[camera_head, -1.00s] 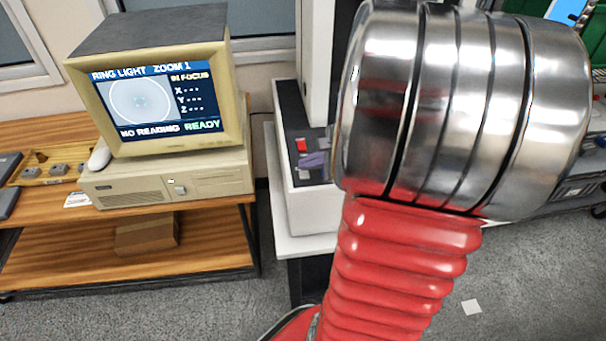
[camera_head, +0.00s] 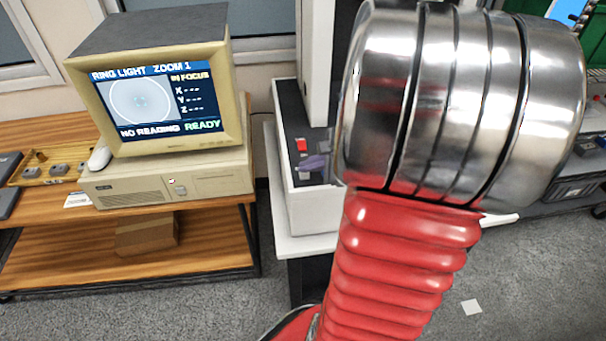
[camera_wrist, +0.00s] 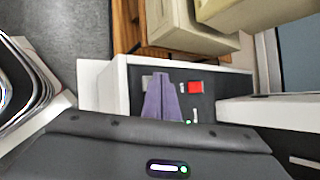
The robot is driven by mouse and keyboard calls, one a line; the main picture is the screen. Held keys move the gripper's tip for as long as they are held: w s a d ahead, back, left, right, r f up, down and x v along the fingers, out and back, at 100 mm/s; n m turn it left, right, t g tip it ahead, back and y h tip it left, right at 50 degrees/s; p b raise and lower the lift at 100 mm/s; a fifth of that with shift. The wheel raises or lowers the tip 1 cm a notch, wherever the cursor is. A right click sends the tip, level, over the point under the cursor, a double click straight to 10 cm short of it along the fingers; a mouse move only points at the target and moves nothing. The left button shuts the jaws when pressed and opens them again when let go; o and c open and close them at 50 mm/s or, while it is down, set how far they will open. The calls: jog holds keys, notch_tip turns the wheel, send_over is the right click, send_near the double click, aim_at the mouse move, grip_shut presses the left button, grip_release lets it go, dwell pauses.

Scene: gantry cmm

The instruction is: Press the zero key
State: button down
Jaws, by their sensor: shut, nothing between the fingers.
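A white machine base with a black control panel (camera_head: 293,116) stands in the middle of the head view. On the panel is a red key (camera_head: 301,145), which also shows in the wrist view (camera_wrist: 195,87). A grey key (camera_wrist: 147,82) lies on the other side of my fingers in the wrist view. I cannot read any label, so which key is the zero key is unclear. My gripper (camera_wrist: 165,78) has purple fingers, shut and empty, over the panel between the red and grey keys. The fingers (camera_head: 316,162) are partly hidden behind my arm in the head view. Contact cannot be told.
A beige monitor (camera_head: 235,95) on a computer case (camera_head: 215,178) stands on a wooden bench (camera_head: 215,245) at left; its screen reads "NO READING" and "READY". A white column (camera_head: 316,60) rises behind the panel. Grey carpet shows in front.

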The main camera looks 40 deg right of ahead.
aim_at(308, 176)
jog(key=shift+f, duration=0.4)
dwell(0.5)
jog(key=shift+r, duration=0.85)
jog(key=shift+r, duration=2.5)
